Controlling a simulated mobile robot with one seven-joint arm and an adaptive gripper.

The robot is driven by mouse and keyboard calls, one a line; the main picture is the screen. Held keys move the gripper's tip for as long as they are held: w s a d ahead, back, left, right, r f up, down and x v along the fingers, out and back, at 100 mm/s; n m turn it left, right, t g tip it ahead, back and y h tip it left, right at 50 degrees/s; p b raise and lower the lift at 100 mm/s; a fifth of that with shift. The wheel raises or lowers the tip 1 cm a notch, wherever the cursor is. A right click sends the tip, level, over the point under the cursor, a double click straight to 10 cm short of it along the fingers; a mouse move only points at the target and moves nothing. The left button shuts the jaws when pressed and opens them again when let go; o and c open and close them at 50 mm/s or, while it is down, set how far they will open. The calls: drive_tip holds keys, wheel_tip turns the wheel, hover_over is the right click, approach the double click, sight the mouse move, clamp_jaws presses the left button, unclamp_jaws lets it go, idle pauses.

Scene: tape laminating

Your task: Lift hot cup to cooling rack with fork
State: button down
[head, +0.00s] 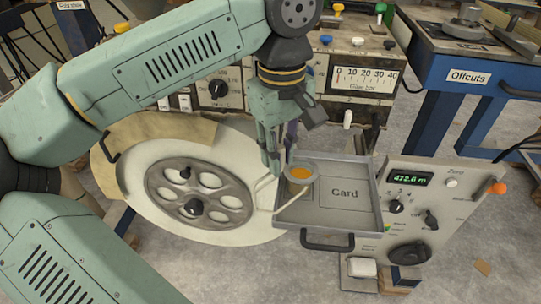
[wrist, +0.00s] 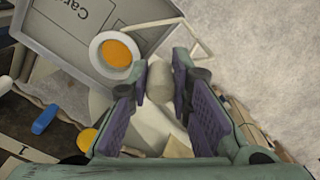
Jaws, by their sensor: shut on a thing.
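The cup (head: 300,175) is a small pale round vessel with orange contents. It is at the left end of the grey tray marked "Card" in the head view; whether it rests on the tray or is held above it is unclear. It also shows in the wrist view (wrist: 115,51). My gripper (head: 279,160) is just left of the cup, pointing down. In the wrist view my gripper (wrist: 168,88) is shut on a pale cylindrical piece, likely the fork's handle (wrist: 186,80). A thin pale bent frame (head: 262,197), seemingly the fork, runs beside the cup. I cannot identify a cooling rack.
The Card tray (head: 373,204) has raised walls and a black front handle. A large spoked wheel (head: 196,194) is left of it. A control panel (head: 420,205) with a green display stands right of it. A blue Offcuts bench (head: 455,95) is at the back right.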

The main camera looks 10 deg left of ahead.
drive_tip(key=w+d, duration=0.4)
drive_tip(key=w, duration=0.1)
drive_tip(key=shift+p, duration=0.3)
drive_tip(key=shift+d, duration=0.1)
idle(0.3)
drive_tip(key=shift+s, duration=0.1)
drive_tip(key=shift+r, duration=0.15)
idle(0.4)
wheel_tip(320, 180, up, 7)
drive_tip(key=p, duration=0.5)
drive_tip(key=shift+p, duration=0.35)
idle(0.8)
drive_tip(key=shift+r, duration=0.1)
drive_tip(key=s+r+p, duration=0.3)
drive_tip(key=s+r, duration=0.3)
idle(1.1)
